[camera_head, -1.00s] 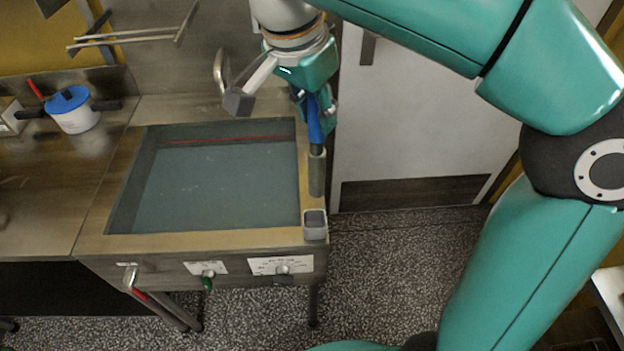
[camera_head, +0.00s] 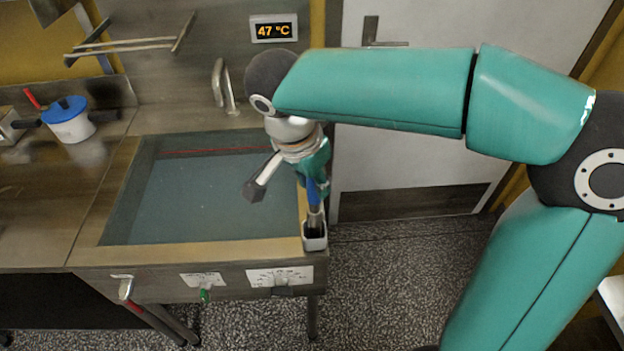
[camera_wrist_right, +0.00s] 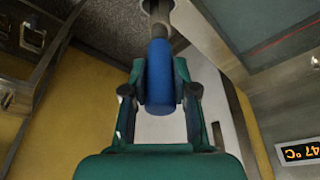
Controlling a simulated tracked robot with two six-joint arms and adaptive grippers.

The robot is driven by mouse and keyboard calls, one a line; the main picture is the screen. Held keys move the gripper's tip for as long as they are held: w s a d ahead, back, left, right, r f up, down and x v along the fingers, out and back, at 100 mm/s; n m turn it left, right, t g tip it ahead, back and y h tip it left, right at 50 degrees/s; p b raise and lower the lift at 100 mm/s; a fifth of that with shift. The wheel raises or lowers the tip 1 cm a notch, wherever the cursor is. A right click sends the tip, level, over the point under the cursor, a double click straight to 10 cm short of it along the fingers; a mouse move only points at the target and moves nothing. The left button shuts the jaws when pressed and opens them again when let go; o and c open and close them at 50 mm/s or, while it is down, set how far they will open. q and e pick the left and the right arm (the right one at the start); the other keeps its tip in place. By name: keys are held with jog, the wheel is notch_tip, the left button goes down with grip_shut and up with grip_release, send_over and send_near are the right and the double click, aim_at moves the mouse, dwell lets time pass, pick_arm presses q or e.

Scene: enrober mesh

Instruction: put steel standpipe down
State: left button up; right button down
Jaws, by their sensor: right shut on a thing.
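The steel standpipe is a grey tube (camera_head: 314,218) with a blue grip (camera_head: 312,190). My right gripper (camera_head: 316,180) is shut on the blue grip, which also shows between its fingers in the right wrist view (camera_wrist_right: 160,80). The pipe hangs roughly upright, with its lower end at the mouth of a small square grey holder (camera_head: 315,243) on the front right corner of the sink unit. I cannot tell how deep the end reaches or whether it touches the holder. My left gripper is out of view.
The water-filled basin (camera_head: 200,195) lies left of the gripper, with a curved tap (camera_head: 222,85) behind it. A display (camera_head: 273,29) reads 47 °C. A blue-lidded white pot (camera_head: 70,120) stands on the left counter. Speckled floor is clear at the right.

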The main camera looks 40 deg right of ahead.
jog(key=shift+f, duration=0.1)
jog(key=c, duration=0.9)
grip_release()
jog(key=v, duration=1.2)
jog(key=shift+p, duration=0.45)
